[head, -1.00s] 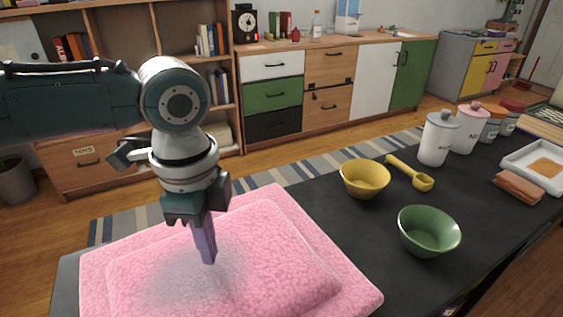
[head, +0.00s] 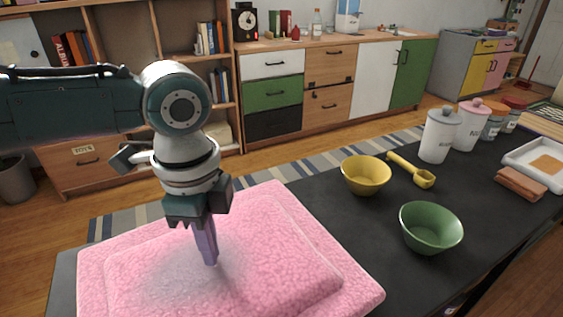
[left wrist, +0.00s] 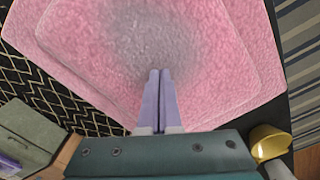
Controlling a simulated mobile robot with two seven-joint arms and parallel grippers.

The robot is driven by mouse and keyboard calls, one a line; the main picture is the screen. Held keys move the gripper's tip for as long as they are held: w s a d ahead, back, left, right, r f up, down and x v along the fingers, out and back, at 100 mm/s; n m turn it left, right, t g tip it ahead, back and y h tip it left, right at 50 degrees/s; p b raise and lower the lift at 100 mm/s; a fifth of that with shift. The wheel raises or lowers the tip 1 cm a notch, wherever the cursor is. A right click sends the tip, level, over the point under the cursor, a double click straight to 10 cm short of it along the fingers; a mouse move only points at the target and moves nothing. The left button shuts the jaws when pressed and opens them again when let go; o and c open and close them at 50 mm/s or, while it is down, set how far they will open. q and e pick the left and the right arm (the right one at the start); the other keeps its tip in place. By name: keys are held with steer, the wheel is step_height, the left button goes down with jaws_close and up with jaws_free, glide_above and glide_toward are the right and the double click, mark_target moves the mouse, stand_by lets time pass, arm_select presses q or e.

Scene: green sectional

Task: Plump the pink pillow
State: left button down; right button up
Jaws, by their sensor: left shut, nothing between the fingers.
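The pink pillow (head: 290,250) is a fluffy, two-layered shape lying flat on the near left end of the black table. It has a greyish patch around its middle. My left gripper (head: 211,264) points straight down over that patch, its purple fingers shut and empty. The fingertips are at or just above the pillow's surface; I cannot tell whether they touch. In the left wrist view the shut fingers (left wrist: 158,72) lie against the pink pillow (left wrist: 215,60), at the edge of the grey patch. My right gripper is not in view.
On the black table (head: 340,220) stand a yellow bowl (head: 366,176), a green bowl (head: 431,230), a yellow scoop (head: 424,178), a white canister (head: 437,140) and a white tray (head: 540,165). Shelves and cabinets line the back wall.

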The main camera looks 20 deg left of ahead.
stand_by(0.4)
arm_select(q)
steer(key=shift+s+a+f, duration=0.1)
steer(key=shift+a+f, duration=0.05)
steer(key=shift+f, duration=0.1)
steer(key=shift+r, duration=0.1)
steer(key=shift+r+p, duration=0.7)
steer(key=shift+p, duration=0.4)
steer(key=shift+r, duration=0.2)
step_height(320, 180, up, 6)
steer(key=p, duration=0.7)
steer(key=shift+f, duration=0.15)
